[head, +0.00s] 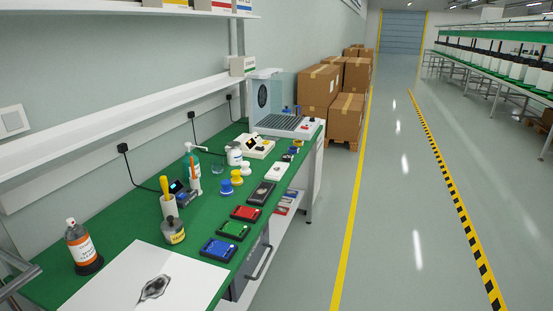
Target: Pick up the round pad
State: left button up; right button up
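Several small round pieces stand on the green bench top (120,240), and I cannot tell for sure which is the round pad. A blue and white round piece (225,187) is nearest, a yellow one (237,177) is just behind it, and a white one (246,168) is behind that. They stand close together, near the middle of the bench. Neither of my grippers can be made out in the head view.
Red (246,213), green (233,230) and blue (217,249) devices line the front edge. A white sheet (105,280) covers the near end. The aisle floor (400,220) is clear.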

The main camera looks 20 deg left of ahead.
aim_at(236, 181)
jog(key=i, duration=2.55)
jog(key=i+u, duration=0.2)
jog(key=u, duration=0.2)
jog(key=i+u, duration=0.15)
jog(key=u, duration=0.3)
jog(key=i+l+u, duration=0.15)
jog(key=u, duration=0.25)
jog(key=i+l+u, duration=0.1)
jog(key=u, duration=0.3)
jog(key=l+u, duration=0.1)
jog(key=u, duration=0.2)
